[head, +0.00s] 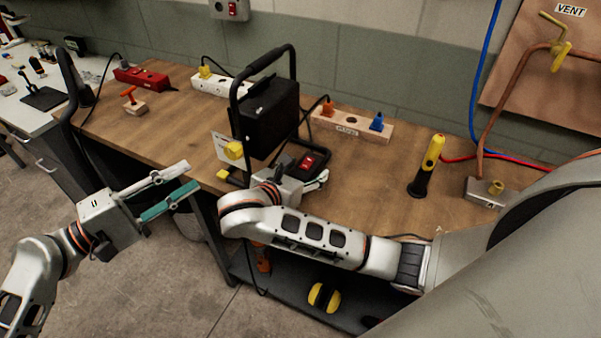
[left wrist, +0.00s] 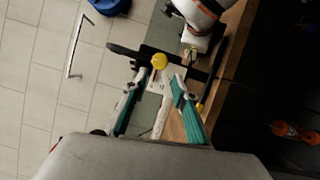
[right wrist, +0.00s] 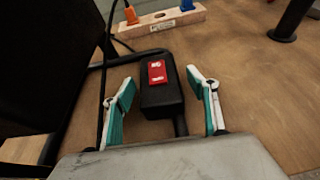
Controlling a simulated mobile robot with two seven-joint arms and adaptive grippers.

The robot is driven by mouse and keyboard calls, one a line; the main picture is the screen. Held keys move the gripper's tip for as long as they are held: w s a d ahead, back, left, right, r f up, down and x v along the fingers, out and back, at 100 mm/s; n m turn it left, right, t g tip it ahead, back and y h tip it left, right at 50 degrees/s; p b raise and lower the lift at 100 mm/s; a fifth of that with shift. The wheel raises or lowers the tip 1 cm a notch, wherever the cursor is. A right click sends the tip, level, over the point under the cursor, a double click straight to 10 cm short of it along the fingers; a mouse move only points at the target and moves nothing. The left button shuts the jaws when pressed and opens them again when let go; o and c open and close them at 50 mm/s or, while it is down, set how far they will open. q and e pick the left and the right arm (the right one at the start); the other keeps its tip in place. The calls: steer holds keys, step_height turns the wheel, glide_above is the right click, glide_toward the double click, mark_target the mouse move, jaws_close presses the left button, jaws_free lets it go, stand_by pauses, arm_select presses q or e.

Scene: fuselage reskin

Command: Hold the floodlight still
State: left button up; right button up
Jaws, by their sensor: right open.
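The floodlight (head: 268,118) is a black box in a tubular black stand, upright at the bench's front edge. A yellow knob (head: 234,150) sits on its side; the knob also shows in the left wrist view (left wrist: 159,61). My left gripper (head: 191,175) is open and empty, left of the floodlight, its fingers pointing toward the stand. My right gripper (head: 308,180) is open, low beside the floodlight.
On the wooden bench (head: 185,125) stand a red power strip (head: 141,78), a white strip (head: 222,86), a wooden socket block (head: 350,125) and a yellow-black torch (head: 427,165). Copper pipe (head: 492,110) rises at the right. Open floor lies left of the bench.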

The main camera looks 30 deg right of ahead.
mark_target(229, 152)
jaws_close()
arm_select(q)
steer(key=o, duration=0.4)
steer(key=s+d+m+g+y, duration=0.1)
steer(key=s+d+m, duration=0.3)
steer(key=m, duration=0.4)
steer(key=shift+d+r+g+y, duration=0.3)
steer(key=shift+w+d+r+m+t+y, duration=0.15)
steer(key=shift+w+d+m+t+y, duration=0.8)
steer(key=shift+m, duration=0.6)
steer(key=shift+w+d+r+m+t+y, duration=0.1)
steer(key=shift+w+d+m+t+y, duration=0.8)
steer(key=shift+m, duration=0.7)
steer(key=shift+w+d+r+m+t+y, duration=0.15)
steer(key=shift+w+d+m+t+y, duration=0.5)
steer(key=shift+w+d+m, duration=0.7)
